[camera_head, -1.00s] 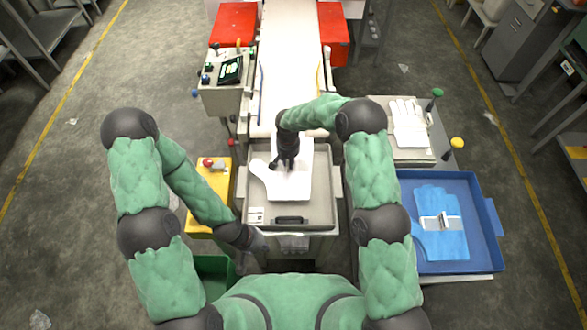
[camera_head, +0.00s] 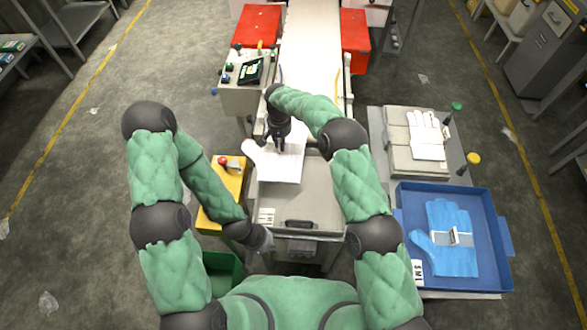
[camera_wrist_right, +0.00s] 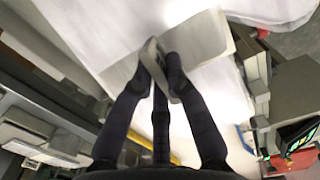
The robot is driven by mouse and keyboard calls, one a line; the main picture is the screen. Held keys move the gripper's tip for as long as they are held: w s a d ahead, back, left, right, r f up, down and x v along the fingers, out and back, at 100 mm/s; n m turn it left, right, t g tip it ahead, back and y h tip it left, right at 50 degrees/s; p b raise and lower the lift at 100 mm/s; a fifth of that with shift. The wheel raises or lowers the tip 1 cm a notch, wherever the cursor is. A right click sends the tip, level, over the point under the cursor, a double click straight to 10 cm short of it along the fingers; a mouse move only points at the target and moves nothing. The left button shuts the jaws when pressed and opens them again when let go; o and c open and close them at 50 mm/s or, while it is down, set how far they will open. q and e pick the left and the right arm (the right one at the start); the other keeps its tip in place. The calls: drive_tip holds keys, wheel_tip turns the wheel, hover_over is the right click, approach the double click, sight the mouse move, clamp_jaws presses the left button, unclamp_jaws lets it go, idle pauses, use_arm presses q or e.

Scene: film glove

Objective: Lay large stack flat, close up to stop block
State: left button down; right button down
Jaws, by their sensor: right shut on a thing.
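A white glove-shaped stack (camera_head: 280,168) is in my right gripper (camera_head: 279,146), over the back left part of a grey tray (camera_head: 318,195) in the head view. The stack reaches past the tray's left edge. In the right wrist view, the fingers (camera_wrist_right: 160,65) are shut on the white stack (camera_wrist_right: 120,25) at a pale band (camera_wrist_right: 205,40). I cannot tell whether the stack touches the tray. My left gripper (camera_head: 262,241) is low beside the tray's front left corner, and its fingers are unclear. I cannot make out the stop block.
A blue tray (camera_head: 495,255) with a banded blue glove stack (camera_head: 440,238) stands at the right. White gloves (camera_head: 426,135) lie on a grey fixture (camera_head: 390,140) behind it. A yellow stand (camera_head: 224,190) with a red button is left of the grey tray. A white conveyor (camera_head: 310,50) runs behind.

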drive_tip(key=s+d+f+g, duration=0.2)
drive_tip(key=s+d+f, duration=0.2)
drive_tip(key=s+d, duration=0.65)
drive_tip(key=f, duration=0.4)
drive_tip(key=d+f, duration=0.1)
drive_tip(key=f, duration=0.1)
drive_tip(key=shift+w+f, duration=0.25)
drive_tip(key=shift+w+b+x, duration=0.2)
drive_tip(key=shift+x, duration=0.75)
drive_tip(key=shift+w+b+x, duration=0.2)
drive_tip(key=shift+x, duration=0.75)
drive_tip(key=shift+f, duration=0.2)
drive_tip(key=c, duration=1.3)
unclamp_jaws()
drive_tip(key=shift+o, duration=0.2)
